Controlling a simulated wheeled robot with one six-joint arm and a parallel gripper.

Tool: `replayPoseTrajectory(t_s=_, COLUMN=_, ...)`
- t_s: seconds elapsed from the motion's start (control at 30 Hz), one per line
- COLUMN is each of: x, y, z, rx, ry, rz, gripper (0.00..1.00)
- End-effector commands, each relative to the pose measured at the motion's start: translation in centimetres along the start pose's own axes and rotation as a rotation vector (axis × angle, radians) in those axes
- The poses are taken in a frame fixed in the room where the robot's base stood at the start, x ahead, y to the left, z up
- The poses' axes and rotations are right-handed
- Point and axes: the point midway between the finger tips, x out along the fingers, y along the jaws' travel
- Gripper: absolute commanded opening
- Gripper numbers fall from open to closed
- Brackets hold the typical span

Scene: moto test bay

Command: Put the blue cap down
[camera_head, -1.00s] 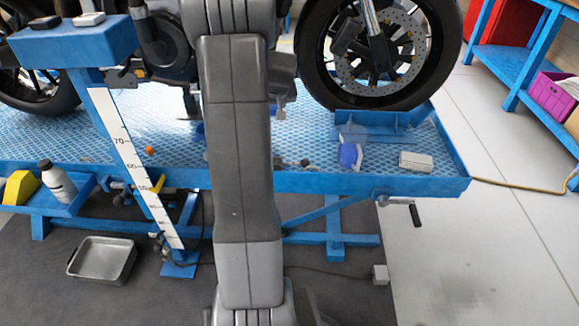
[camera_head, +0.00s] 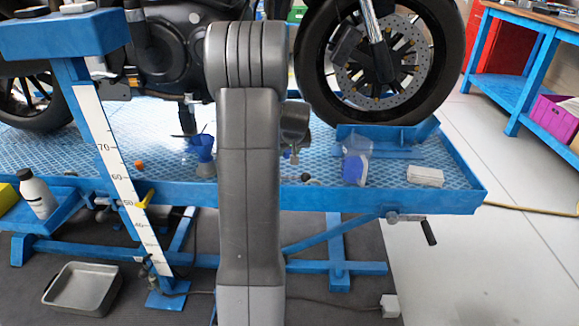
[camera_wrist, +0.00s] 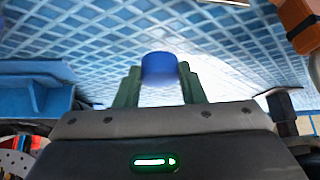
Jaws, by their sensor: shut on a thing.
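My gripper (camera_wrist: 160,90) is shut on the blue cap (camera_wrist: 159,68), which sits between its green fingertips in the wrist view. Behind the cap in that view is the blue diamond-plate deck. In the head view my forearm hides much of the gripper; its dark wrist end shows just right of the arm, above the blue lift platform (camera_head: 400,150). A small blue bit there looks like the cap (camera_head: 287,155). I cannot tell how far the cap is above the deck.
On the platform are a blue funnel (camera_head: 201,148), an orange ball (camera_head: 139,164), a clear and blue bottle (camera_head: 355,168), a white box (camera_head: 425,177) and small dark pieces (camera_head: 305,177). The motorcycle's front wheel (camera_head: 440,85) stands behind. A raised rim edges the platform.

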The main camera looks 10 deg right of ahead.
Motion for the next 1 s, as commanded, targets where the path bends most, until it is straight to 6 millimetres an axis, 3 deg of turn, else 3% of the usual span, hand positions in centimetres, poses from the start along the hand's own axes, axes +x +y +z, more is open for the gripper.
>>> replayPoseTrajectory(t_s=0.27, x=3.7, y=0.0, z=2.4, rx=-0.001, ry=-0.001, rz=0.000, gripper=0.04)
replayPoseTrajectory(t_s=0.7, x=4.3, y=0.0, z=2.7, rx=-0.001, ry=0.000, rz=0.000, gripper=0.04)
replayPoseTrajectory(t_s=0.73, x=4.2, y=0.0, z=2.7, rx=-0.001, ry=0.000, rz=0.000, gripper=0.40)
replayPoseTrajectory(t_s=0.8, x=4.1, y=0.0, z=2.7, rx=-0.001, ry=0.000, rz=0.000, gripper=0.54)
replayPoseTrajectory(t_s=0.83, x=4.1, y=0.0, z=2.7, rx=-0.001, ry=0.000, rz=0.000, gripper=0.58)
replayPoseTrajectory(t_s=1.0, x=4.1, y=0.0, z=2.7, rx=-0.001, ry=0.000, rz=0.000, gripper=0.58)
